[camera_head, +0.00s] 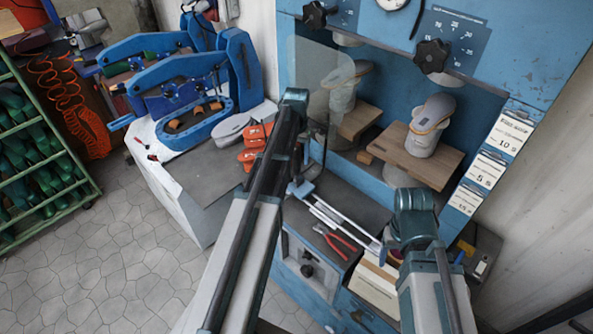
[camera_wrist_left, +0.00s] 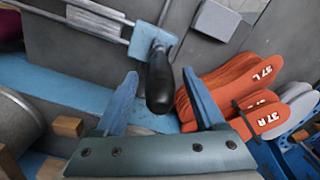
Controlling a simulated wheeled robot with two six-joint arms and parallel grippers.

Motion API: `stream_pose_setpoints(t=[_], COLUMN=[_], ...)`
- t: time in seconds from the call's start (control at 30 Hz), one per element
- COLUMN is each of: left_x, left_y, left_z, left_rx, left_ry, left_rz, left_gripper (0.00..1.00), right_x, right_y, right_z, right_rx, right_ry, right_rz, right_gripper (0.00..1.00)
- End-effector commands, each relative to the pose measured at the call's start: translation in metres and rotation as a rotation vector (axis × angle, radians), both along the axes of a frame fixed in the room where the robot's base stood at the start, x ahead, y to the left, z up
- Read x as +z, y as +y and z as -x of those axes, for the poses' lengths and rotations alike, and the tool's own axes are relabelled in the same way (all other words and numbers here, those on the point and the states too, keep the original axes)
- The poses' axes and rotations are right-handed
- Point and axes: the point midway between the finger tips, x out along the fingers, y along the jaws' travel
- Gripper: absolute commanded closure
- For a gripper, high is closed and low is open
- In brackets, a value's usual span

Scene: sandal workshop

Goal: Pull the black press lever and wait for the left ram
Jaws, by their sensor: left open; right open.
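The black press lever (camera_wrist_left: 158,82) shows in the left wrist view, hanging from a grey-blue bracket (camera_wrist_left: 152,42) on metal rods. My left gripper (camera_wrist_left: 159,76) is open, with one finger on each side of the lever. I cannot tell if they touch it. In the head view my left arm hides the lever; the bracket (camera_head: 303,189) shows beside the arm. The left last (camera_head: 343,92) stands in the press's left bay behind a clear guard (camera_head: 325,75). The left ram is mostly hidden above it. My right gripper (camera_head: 421,254) is partly hidden behind its arm.
The blue press (camera_head: 540,60) has a right last (camera_head: 430,125) on a wooden block (camera_head: 405,160). Red pliers (camera_head: 335,238) lie on the dark shelf below. Orange soles (camera_wrist_left: 250,90) lie close to my left gripper. A blue machine (camera_head: 180,85) stands on the left bench.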

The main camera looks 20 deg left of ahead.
Motion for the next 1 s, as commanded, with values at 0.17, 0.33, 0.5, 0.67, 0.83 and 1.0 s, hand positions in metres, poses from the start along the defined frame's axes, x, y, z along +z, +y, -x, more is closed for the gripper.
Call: stream_pose_setpoints(t=[0.17,0.33,0.5,0.67,0.83,1.0], left_x=[-0.028,-0.034,-0.033,-0.033,-0.033,-0.033], left_y=[0.0,0.0,0.0,0.0,0.0,0.0], left_z=[0.0,0.0,0.0,0.0,0.0,0.0], left_rx=[0.0,0.0,0.0,0.0,0.0,0.0], left_ry=[0.0,0.0,0.0,0.0,0.0,0.0], left_rz=[0.0,0.0,0.0,0.0,0.0,0.0], left_gripper=[0.29,0.29,0.29,0.42,0.72,1.0], right_x=[-0.028,-0.035,-0.033,-0.033,-0.033,-0.033], right_y=[0.0,0.0,0.0,0.0,0.0,0.0], right_z=[0.0,0.0,0.0,0.0,0.0,0.0], right_rx=[-0.001,-0.001,-0.002,-0.002,-0.002,-0.001], right_ry=[0.0,0.0,0.0,0.0,0.0,0.0], right_rz=[0.0,0.0,0.0,0.0,0.0,0.0], right_gripper=[0.32,0.32,0.32,0.32,0.32,0.32])
